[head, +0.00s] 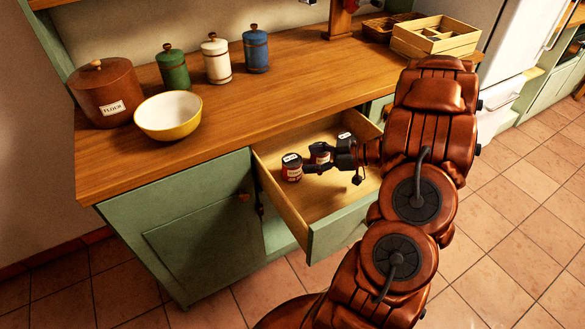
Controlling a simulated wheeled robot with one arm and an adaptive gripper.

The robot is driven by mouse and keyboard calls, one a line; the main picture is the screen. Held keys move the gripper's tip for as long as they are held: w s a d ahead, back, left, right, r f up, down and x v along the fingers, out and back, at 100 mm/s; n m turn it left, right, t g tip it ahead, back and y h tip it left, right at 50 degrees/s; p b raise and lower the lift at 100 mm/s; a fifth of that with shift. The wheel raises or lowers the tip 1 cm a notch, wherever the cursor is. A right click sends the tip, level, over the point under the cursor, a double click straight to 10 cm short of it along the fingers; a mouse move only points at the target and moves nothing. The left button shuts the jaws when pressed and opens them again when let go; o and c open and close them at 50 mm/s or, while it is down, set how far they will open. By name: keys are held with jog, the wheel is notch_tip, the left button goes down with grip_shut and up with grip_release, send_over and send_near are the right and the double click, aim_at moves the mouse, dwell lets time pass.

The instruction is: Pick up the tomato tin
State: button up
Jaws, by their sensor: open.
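The left tin (292,168) is the clearest to see. A second tin (320,153) stands just behind and to its right. Another tin (345,138) shows only its top behind my gripper. I cannot read the labels, so I cannot tell which is the tomato tin. My gripper (327,178) is open, low in the drawer. Its dark fingers are beside the left and second tins. I cannot tell whether they touch either one.
The drawer's front panel (340,229) and sides stand around my gripper. The wooden counter (255,95) is above and behind, with a flour canister (105,92), a yellow bowl (168,116) and a wooden crate (435,37). The drawer's front floor is clear.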

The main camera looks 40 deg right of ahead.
aim_at(295, 160)
jog(key=shift+x, duration=2.65)
jog(key=c, duration=1.1)
jog(key=shift+r, duration=0.15)
jog(key=shift+c, duration=0.2)
